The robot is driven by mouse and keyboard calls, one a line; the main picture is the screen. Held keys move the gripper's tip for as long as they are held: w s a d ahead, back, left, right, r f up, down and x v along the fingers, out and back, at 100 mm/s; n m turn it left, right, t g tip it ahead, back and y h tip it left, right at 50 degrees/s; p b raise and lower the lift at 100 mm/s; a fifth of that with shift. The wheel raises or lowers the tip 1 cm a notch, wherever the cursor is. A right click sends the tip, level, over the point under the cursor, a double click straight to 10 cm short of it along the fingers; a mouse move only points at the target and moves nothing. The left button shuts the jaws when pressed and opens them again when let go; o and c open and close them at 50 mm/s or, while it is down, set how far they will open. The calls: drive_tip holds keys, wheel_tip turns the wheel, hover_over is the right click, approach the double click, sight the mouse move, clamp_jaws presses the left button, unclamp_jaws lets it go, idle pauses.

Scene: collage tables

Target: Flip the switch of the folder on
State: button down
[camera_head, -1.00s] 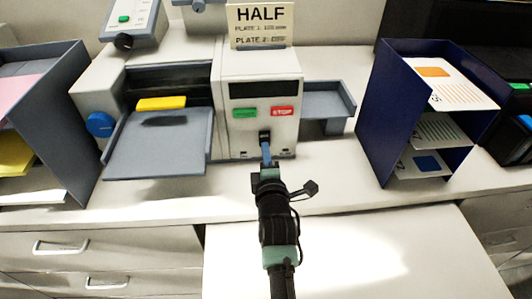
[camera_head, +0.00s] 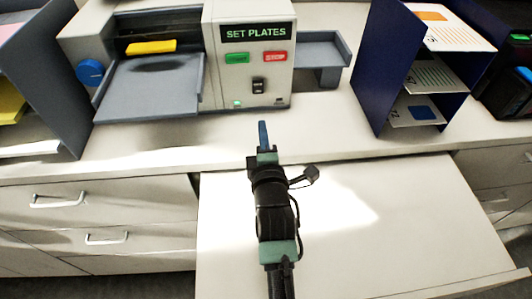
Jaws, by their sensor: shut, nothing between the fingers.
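The folder (camera_head: 220,100) is a grey-white machine on the counter at upper centre. Its display (camera_head: 255,32) reads "SET PLATES" in lit green letters. A green button (camera_head: 237,58) and a red button (camera_head: 275,57) sit below the display.
The folder's grey tray (camera_head: 150,95) with a yellow piece (camera_head: 150,47) is at left, and a blue knob (camera_head: 90,72) beside it. A dark blue paper rack (camera_head: 385,70) stands at right. A pulled-out white surface (camera_head: 400,200) is below my arm.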

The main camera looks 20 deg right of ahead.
drive_tip(key=shift+f+b+v, duration=0.15)
drive_tip(key=shift+f+v, duration=0.05)
drive_tip(key=shift+v, duration=0.55)
drive_tip(key=shift+f+b+v, duration=0.1)
drive_tip(key=shift+f+v, duration=0.05)
drive_tip(key=shift+v, duration=0.6)
drive_tip(key=shift+f+b+v, duration=0.15)
drive_tip(key=shift+f+v, duration=0.05)
drive_tip(key=shift+v, duration=0.6)
drive_tip(key=shift+s, duration=0.15)
drive_tip(key=shift+r, duration=0.1)
